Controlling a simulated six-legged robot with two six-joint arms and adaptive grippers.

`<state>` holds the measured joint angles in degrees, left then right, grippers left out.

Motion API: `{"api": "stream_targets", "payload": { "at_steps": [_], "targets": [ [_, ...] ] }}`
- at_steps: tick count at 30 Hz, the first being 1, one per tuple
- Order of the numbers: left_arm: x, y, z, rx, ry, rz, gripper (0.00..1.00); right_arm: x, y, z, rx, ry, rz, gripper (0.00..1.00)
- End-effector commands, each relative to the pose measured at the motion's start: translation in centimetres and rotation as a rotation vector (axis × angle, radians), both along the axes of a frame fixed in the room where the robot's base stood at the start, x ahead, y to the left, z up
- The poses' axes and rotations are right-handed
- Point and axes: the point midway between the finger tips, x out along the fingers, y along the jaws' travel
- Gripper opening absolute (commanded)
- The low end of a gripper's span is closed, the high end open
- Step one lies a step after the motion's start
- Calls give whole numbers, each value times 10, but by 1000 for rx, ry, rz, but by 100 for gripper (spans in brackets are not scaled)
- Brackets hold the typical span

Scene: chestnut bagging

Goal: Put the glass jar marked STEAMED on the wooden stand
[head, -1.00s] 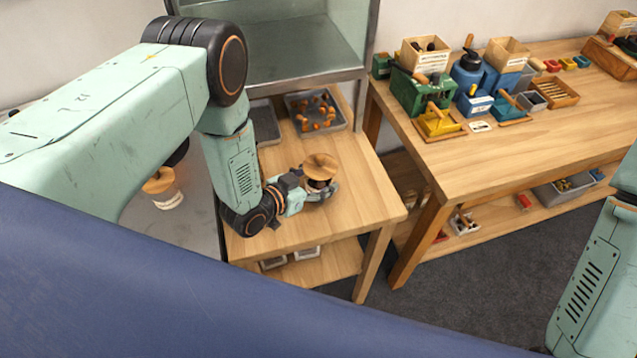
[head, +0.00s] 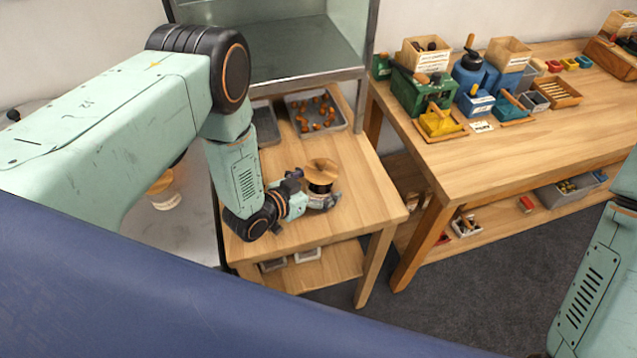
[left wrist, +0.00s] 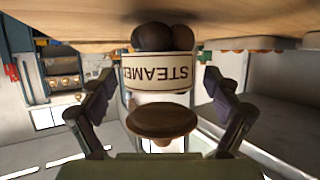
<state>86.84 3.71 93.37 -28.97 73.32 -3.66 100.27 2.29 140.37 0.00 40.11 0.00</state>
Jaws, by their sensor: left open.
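The glass jar marked STEAMED (left wrist: 158,74) has dark chestnuts inside and a knobbed wooden lid (left wrist: 163,122). It appears upside down in the left wrist view, its base close against the wooden surface along the top. In the head view its round lid (head: 321,168) shows above the small wooden table, likely the wooden stand (head: 370,200). My left gripper (head: 322,198) is around the jar. In the left wrist view its open fingers (left wrist: 165,108) stand on either side with gaps. The jar's base is hidden in the head view. My right gripper is out of view.
A tray of chestnuts (head: 341,122) and a dark tray (head: 267,128) lie behind the jar, below a glass cabinet (head: 300,72). Another lidded jar (head: 168,201) is partly hidden behind my left arm. A long workbench (head: 500,150) stands right, across a gap.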

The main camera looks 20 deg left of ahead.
Motion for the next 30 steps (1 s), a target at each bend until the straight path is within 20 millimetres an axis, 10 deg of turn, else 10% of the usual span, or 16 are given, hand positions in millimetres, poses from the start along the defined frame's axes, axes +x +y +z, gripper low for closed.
{"api": "stream_targets", "payload": {
  "at_steps": [8,30],
  "targets": [
    [-1,1,6,0,0,0,89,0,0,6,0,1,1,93],
    [-96,48,48,0,0,2,89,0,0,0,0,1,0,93]
  ]
}}
